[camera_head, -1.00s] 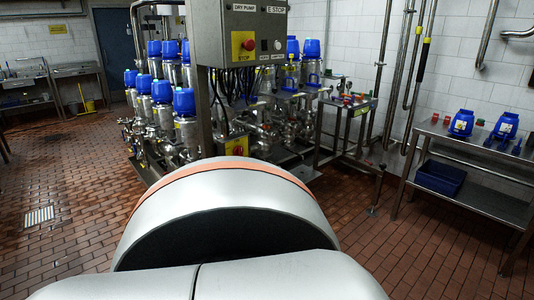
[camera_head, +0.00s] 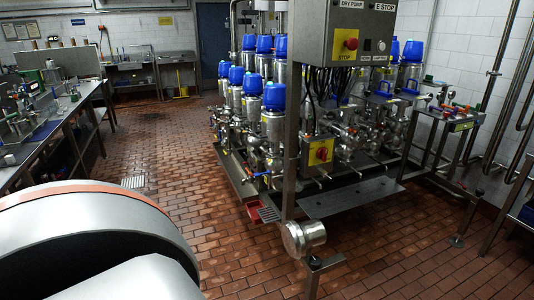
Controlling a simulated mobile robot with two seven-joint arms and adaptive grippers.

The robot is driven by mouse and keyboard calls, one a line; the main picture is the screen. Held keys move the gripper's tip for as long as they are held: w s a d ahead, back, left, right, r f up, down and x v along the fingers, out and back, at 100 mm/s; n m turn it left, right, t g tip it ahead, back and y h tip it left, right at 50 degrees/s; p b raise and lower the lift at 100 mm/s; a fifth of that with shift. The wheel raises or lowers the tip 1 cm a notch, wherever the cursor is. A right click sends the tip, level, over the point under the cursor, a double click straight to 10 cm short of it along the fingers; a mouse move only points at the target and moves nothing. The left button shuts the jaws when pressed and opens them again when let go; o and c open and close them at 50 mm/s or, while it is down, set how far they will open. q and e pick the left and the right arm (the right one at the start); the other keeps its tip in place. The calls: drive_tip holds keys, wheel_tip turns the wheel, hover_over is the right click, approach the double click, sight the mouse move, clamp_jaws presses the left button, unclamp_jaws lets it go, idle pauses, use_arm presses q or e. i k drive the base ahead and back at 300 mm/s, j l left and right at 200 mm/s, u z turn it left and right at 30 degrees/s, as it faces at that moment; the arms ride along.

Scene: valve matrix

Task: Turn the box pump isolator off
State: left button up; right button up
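A yellow box with a red rotary knob (camera_head: 321,154), which looks like the pump isolator, is mounted low on the post of the valve skid, right of the picture's middle. Its exact knob angle is too small to tell. Above it a grey control box (camera_head: 358,34) carries a red stop button on a yellow plate and the labels DRY PUMP and E STOP. Neither of my grippers is in view. A large white and orange part of my own arm fills the lower left corner, well apart from the isolator.
Several blue-topped valves (camera_head: 275,97) stand on the steel skid behind the post. Workbenches (camera_head: 75,112) line the left. The brick floor (camera_head: 180,150) between is clear.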

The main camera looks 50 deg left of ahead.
sight(322, 154)
drive_tip(key=u, duration=1.2)
drive_tip(key=i+z, duration=0.3)
drive_tip(key=i+j, duration=0.05)
drive_tip(key=i, duration=0.05)
